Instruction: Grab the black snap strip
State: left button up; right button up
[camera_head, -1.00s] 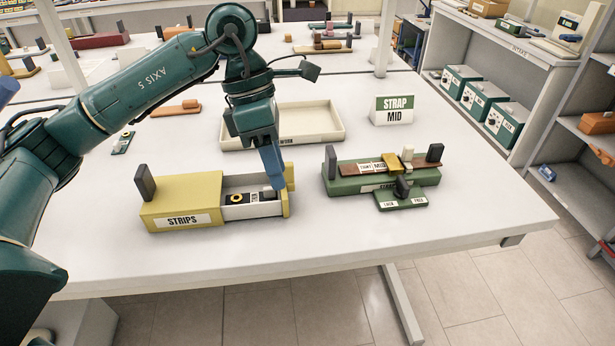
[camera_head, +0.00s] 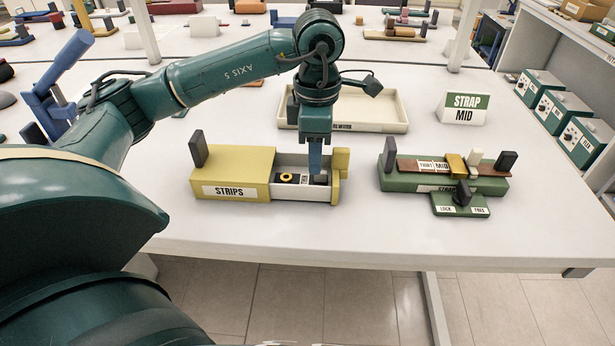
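The yellow box labelled STRIPS (camera_head: 235,165) stands on the white table with its drawer (camera_head: 300,195) pulled out to the right. In the drawer lies a black strip (camera_head: 279,178) with a yellow ring and a white label. My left gripper (camera_head: 316,172) points down over the right part of the drawer, at or just above the strip's dark right end. Its blue fingers overlap from this side, so I cannot tell how far apart they are or whether they touch the strip. My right gripper is out of view.
A green fixture (camera_head: 405,186) with a brown strap and upright posts stands to the right. Behind it is a STRAP MID sign (camera_head: 464,108). A shallow cream tray (camera_head: 385,127) lies behind the drawer. The front right of the table is clear.

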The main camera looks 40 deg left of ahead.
aim_at(301, 176)
pick_arm(q)
notch_tip(301, 176, down, 3)
jog(key=shift+f, duration=0.15)
jog(key=shift+d, duration=0.1)
grip_shut()
dwell(0.3)
